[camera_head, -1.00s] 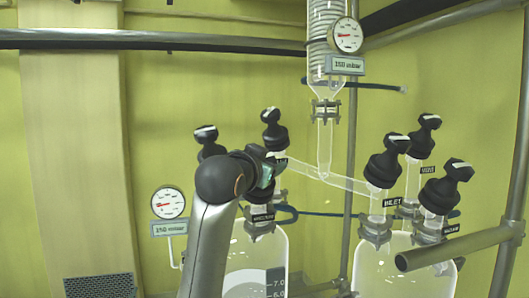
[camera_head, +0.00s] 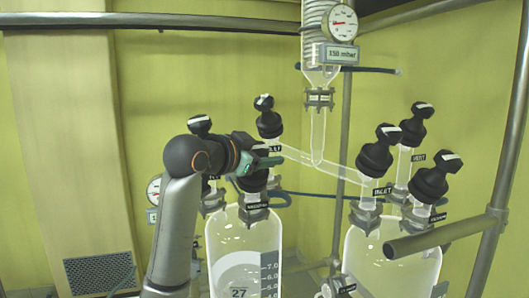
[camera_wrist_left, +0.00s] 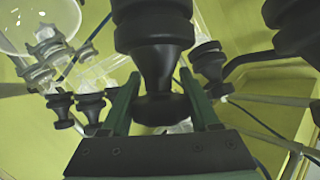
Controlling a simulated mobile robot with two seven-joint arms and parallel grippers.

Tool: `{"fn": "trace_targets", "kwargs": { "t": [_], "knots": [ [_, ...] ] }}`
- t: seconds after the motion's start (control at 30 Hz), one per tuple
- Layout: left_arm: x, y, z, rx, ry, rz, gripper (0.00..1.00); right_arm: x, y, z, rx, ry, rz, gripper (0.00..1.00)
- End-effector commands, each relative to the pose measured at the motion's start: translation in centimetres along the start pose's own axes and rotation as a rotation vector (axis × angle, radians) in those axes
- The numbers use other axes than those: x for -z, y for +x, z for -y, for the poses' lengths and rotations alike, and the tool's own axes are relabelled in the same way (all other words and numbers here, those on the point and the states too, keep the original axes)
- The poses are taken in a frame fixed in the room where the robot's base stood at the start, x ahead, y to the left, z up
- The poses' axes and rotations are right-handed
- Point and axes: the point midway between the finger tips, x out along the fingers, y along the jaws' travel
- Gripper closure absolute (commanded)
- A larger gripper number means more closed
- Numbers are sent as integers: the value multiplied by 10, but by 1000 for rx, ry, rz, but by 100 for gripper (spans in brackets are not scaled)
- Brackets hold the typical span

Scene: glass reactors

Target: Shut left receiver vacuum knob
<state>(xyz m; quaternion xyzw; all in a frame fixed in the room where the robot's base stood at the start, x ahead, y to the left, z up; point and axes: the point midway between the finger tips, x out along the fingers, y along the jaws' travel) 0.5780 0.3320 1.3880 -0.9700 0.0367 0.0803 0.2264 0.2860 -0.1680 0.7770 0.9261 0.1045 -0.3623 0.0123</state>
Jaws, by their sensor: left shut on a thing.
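The left receiver (camera_head: 240,235) is a clear glass vessel with a grey scale strip. Its vacuum knob (camera_head: 254,182) is black and sits above the vacuum label, partly hidden by my gripper. My left gripper (camera_head: 264,162) reaches in from the left at the knob's upper part. In the left wrist view the black knob (camera_wrist_left: 158,60) stands between the two green fingers of my left gripper (camera_wrist_left: 164,98), which is shut on it. The knob's handle direction cannot be made out. My right gripper is not in view.
Two more black knobs (camera_head: 268,118) (camera_head: 199,125) stand close by on the left receiver. The right receiver (camera_head: 390,255) carries black inlet (camera_head: 376,155), vent and vacuum knobs. A sloping glass tube (camera_head: 322,168) and metal rails (camera_head: 445,238) surround the vessels.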

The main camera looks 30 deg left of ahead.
Motion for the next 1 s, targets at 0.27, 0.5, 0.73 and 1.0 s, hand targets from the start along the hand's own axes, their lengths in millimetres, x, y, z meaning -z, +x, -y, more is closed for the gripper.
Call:
{"fn": "trace_targets", "kwargs": {
  "t": [0.27, 0.5, 0.73, 1.0],
  "knots": [
    [0, 0, 0, 2, 0, -1, 23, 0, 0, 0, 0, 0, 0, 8],
    [0, 0, 0, 2, -1, 0, 8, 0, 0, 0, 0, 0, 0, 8],
    [0, -6, 0, 3, 0, -3, 8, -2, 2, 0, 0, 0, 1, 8],
    [-1, -56, 0, 8, 3, -5, 8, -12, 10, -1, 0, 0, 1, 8]
  ]
}}
